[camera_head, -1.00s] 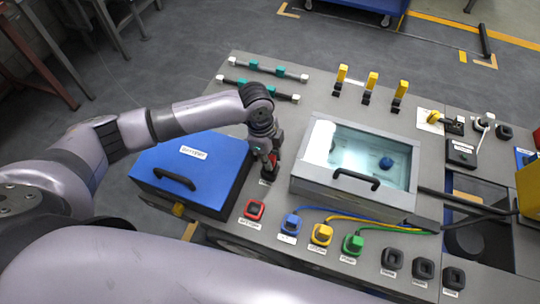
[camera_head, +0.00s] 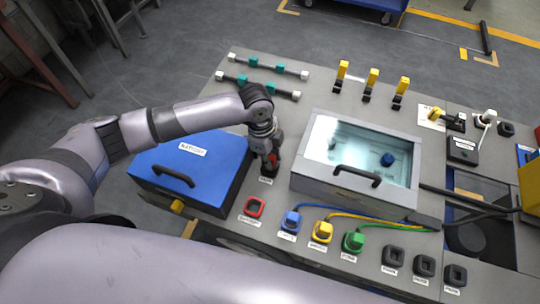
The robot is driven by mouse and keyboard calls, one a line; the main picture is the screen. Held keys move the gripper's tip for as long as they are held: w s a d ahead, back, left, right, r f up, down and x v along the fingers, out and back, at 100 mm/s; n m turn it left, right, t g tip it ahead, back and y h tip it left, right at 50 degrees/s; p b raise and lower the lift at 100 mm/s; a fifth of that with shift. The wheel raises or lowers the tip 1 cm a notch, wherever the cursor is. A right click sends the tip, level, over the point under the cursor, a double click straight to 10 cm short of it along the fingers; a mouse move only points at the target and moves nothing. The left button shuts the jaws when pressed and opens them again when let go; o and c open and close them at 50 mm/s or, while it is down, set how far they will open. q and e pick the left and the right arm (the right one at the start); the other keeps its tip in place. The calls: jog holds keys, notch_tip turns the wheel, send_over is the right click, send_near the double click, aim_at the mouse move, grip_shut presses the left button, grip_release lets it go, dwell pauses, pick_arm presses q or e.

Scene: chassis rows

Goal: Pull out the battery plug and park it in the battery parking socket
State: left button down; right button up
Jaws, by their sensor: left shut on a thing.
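My left gripper (camera_head: 269,164) points down at the panel between the blue battery box and the glass-lidded box. It is shut on the battery plug (camera_head: 272,159), of which only a little red shows between the fingers. A small label (camera_head: 266,181) lies on the panel just in front of the fingertips. The fingers hide the spot beneath, so I cannot tell whether the plug is seated in a socket there. The red-rimmed battery socket (camera_head: 254,207) nearer to me shows a dark, empty-looking middle. My right gripper is not in view.
The blue box (camera_head: 190,170) stands close left of the gripper, and the glass-lidded box (camera_head: 357,160) close right. Blue (camera_head: 291,221), yellow (camera_head: 322,231) and green (camera_head: 353,242) plugs with cables sit along the front. Yellow-handled switches (camera_head: 372,83) and rods (camera_head: 268,67) are behind.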

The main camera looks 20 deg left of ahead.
pick_arm(q)
jog(key=shift+f, duration=0.45)
jog(key=c, duration=1.4)
grip_release()
jog(key=shift+o, duration=0.2)
jog(key=shift+r, duration=0.3)
notch_tip(320, 180, up, 11)
jog(key=a, duration=0.1)
jog(key=shift+a+r, duration=0.15)
jog(key=shift+a, duration=0.25)
